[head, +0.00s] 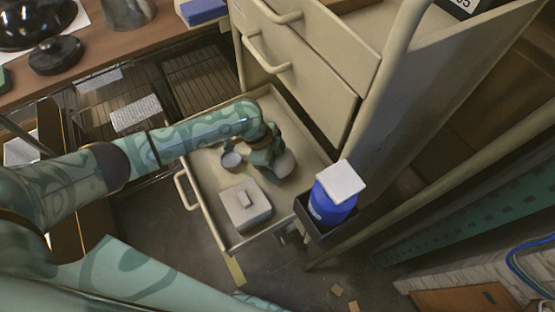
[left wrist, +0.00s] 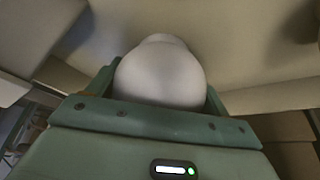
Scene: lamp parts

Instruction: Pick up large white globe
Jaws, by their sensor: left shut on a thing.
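The large white globe (left wrist: 160,72) sits between the two fingers of my left gripper (left wrist: 165,90) in the left wrist view, and the gripper is shut on it. In the head view my left gripper (head: 268,160) reaches down into the open drawer (head: 188,187), and part of the globe (head: 286,163) shows at its right side. I cannot tell whether the globe touches the drawer floor. My right gripper is not in view.
A small white cup-like part (head: 231,160) and a pale square box (head: 245,205) lie in the drawer. A blue container with a white lid (head: 332,205) stands in a dark holder (head: 318,232) right of the drawer. Closed drawers (head: 300,90) rise behind.

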